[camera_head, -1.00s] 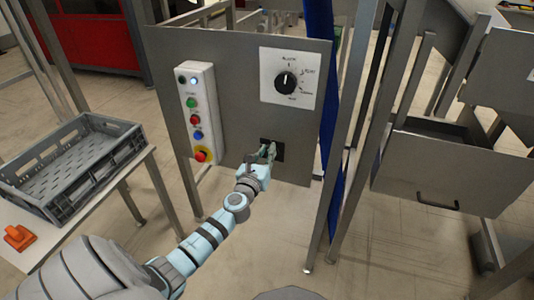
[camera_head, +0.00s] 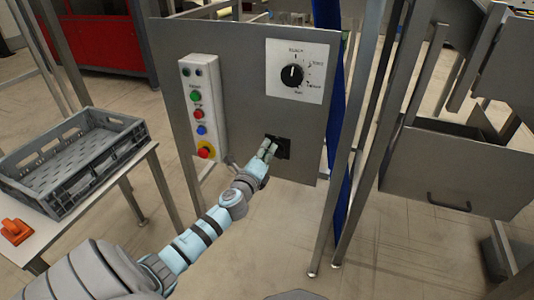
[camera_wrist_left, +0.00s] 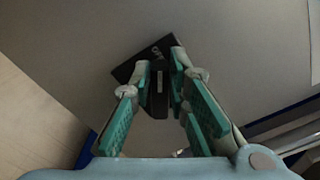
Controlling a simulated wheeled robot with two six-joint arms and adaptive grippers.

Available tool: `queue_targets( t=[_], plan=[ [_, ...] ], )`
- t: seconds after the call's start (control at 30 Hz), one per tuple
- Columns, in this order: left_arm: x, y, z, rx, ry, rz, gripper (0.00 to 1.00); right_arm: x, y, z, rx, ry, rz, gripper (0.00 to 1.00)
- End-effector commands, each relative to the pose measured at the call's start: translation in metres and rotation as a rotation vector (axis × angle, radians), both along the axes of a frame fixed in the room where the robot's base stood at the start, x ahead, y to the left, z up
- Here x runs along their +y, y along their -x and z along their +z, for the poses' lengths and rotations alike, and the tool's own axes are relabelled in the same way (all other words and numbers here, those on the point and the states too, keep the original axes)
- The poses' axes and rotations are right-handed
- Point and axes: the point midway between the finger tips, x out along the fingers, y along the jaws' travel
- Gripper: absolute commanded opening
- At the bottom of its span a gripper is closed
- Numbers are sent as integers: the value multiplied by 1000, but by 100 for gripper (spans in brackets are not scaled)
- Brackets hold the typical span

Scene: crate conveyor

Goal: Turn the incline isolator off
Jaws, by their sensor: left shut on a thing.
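The isolator (camera_head: 284,153) is a small black plate with a black handle, low on the right of the grey panel (camera_head: 240,110). My left gripper (camera_head: 270,147) reaches it from the lower left in the head view and partly covers it. In the left wrist view the black handle (camera_wrist_left: 158,92) stands between the green-padded fingertips of my left gripper (camera_wrist_left: 160,78), which are shut on it. The plate (camera_wrist_left: 130,70) looks tilted behind the handle, with white lettering too small to read surely. My right gripper is not in view.
A white button box (camera_head: 203,110) with a red stop button sits left on the panel. A rotary selector (camera_head: 292,76) is above the isolator. A grey crate (camera_head: 75,160) and an orange object (camera_head: 15,231) are on the left table. A blue post (camera_head: 338,130) stands right of the panel.

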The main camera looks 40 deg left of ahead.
Motion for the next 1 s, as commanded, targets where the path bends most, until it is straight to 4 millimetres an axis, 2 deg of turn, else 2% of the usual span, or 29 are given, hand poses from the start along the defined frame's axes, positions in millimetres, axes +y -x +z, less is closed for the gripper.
queue_targets(
  t=[0.03,0.5,1.0],
  plan=[
    [1,1,-5,-11,39,0,0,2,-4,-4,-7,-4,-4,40],
    [3,2,-14,-136,401,2,0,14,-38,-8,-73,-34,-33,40],
    [4,2,-16,-180,530,3,0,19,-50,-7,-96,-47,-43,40]
  ],
)
